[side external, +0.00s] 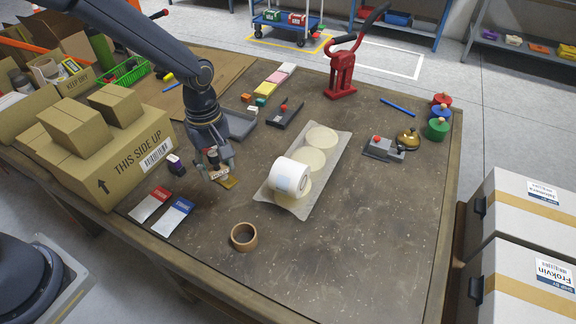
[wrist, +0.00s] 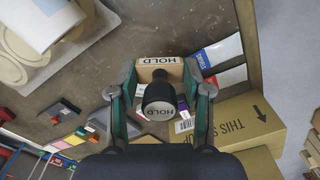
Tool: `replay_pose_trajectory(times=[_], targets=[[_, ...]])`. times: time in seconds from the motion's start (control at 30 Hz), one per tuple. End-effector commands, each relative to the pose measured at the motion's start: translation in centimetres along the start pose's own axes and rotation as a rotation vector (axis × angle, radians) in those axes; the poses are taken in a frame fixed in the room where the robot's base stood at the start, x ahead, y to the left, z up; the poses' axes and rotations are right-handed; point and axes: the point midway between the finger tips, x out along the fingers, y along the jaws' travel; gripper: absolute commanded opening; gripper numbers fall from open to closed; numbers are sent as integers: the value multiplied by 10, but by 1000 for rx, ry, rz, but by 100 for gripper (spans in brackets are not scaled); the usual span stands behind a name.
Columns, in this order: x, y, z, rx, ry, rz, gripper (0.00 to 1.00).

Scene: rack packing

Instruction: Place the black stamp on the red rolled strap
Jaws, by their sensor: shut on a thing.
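My gripper (side external: 219,173) is low over the left part of the table in the side view. In the wrist view its two fingers (wrist: 161,72) are shut on the black stamp (wrist: 159,100), which has a round black handle and a pale wooden block marked HOLD. The fingers hide part of the stamp in the side view. A red round item (side external: 441,99), which may be the red rolled strap, sits at the table's far right edge, well apart from my gripper. Blue (side external: 440,112) and green (side external: 437,128) ones stand beside it.
A white roll (side external: 290,177) lies on a tray of pale discs (side external: 323,137) at mid-table. A brown tape ring (side external: 244,237), red and blue packets (side external: 174,217) and a carton (side external: 125,160) are near my gripper. A red press (side external: 342,75) stands at the back. The right-front table is clear.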

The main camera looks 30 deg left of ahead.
Motion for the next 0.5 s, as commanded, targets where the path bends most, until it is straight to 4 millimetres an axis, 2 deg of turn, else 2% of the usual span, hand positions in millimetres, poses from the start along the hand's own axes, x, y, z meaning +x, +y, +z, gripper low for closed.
replay_pose_trajectory(times=[0.03, 0.1, 0.2, 0.33, 0.5], targets=[[-2, -3, -33, -103, 0, 4, 17], [-4, -9, -71, -217, 1, 9, 17], [-5, -23, -115, -337, 4, 15, 17], [-5, -42, -153, -438, 9, 19, 17], [-1, -54, -174, -496, 8, 15, 17]])
